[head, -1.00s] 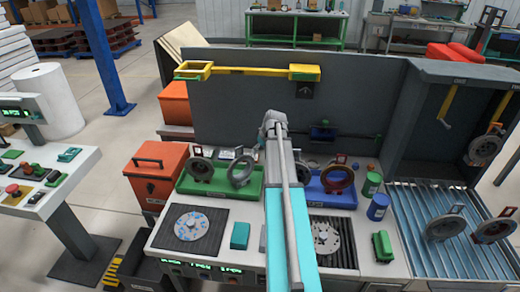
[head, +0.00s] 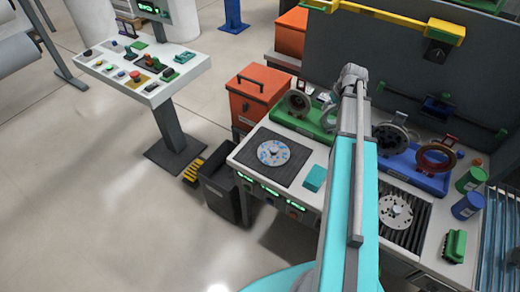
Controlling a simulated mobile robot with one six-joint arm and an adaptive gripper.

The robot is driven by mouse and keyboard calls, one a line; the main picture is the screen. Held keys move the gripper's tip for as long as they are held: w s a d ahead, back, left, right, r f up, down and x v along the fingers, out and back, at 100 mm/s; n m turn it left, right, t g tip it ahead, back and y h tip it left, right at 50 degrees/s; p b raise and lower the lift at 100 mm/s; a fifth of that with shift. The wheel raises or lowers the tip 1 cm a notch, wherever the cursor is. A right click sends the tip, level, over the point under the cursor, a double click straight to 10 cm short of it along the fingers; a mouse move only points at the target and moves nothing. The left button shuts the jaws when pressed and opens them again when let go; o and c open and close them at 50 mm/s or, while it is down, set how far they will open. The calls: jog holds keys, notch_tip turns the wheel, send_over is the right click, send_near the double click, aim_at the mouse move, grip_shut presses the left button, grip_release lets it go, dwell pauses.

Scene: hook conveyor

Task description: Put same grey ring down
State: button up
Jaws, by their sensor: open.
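My arm reaches from the bottom of the head view to the back of the bench, and its grey end, my gripper (head: 352,76), is over the gap between the green and blue trays. Its fingers are mostly hidden; no ring shows in them. A dark grey ring (head: 297,103) stands upright in the green tray (head: 290,122). A lighter grey ring (head: 329,117) stands to its right, partly behind my arm. The blue tray (head: 420,178) holds a dark ring (head: 389,138) and a brown-red ring (head: 436,159).
A disc with blue marks (head: 273,153) lies on a dark mat; another disc (head: 395,210) lies on a slatted plate right of my arm. A teal block (head: 315,178), blue can (head: 467,206) and green can (head: 470,179) are on the bench. A control desk (head: 150,70) stands left.

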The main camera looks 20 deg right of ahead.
jog(key=s+a+g, duration=0.1)
jog(key=s+a, duration=0.3)
jog(key=a, duration=0.6)
jog(key=s+a+g, duration=0.1)
jog(key=s+a, duration=0.3)
jog(key=a, duration=0.7)
jog(key=s+a+g, duration=0.1)
jog(key=s+a, duration=0.3)
jog(key=a, duration=0.7)
jog(key=shift+a+f+h, duration=0.15)
jog(key=shift+f+h, duration=0.25)
jog(key=shift+f, duration=0.05)
jog(key=shift+c, duration=0.3)
jog(key=shift+c, duration=0.4)
